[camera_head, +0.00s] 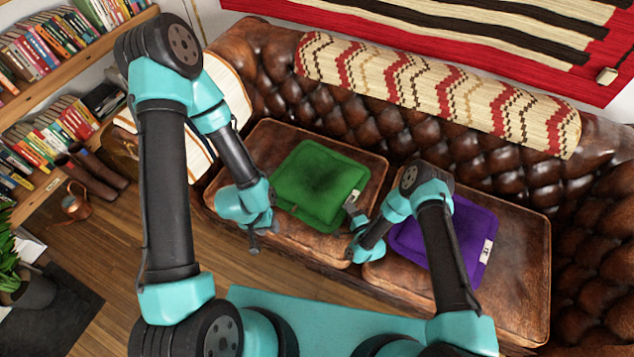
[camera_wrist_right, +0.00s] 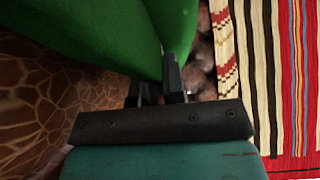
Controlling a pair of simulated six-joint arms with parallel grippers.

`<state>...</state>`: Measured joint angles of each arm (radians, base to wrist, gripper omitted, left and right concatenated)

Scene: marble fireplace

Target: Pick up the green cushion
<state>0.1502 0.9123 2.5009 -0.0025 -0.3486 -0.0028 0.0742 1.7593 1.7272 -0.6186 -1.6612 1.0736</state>
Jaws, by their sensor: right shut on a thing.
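The green cushion (camera_head: 318,180) lies on the left seat of the brown leather sofa, with a pale tag near its right edge. My right gripper (camera_head: 352,208) is at the cushion's right edge, by the tag. In the right wrist view the green cushion (camera_wrist_right: 100,30) fills the upper left, and my right gripper (camera_wrist_right: 160,88) has its fingers shut on the cushion's edge. My left gripper (camera_head: 264,236) is near the front left of the cushion, apart from it, with its fingers spread and nothing between them.
A purple cushion (camera_head: 445,238) lies on the right seat, partly behind my right arm. A patterned roll (camera_head: 440,90) lies along the sofa's backrest. A striped cushion (camera_head: 225,90) leans at the left end. A bookshelf (camera_head: 50,110), copper watering can (camera_head: 76,205) and plant stand further left.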

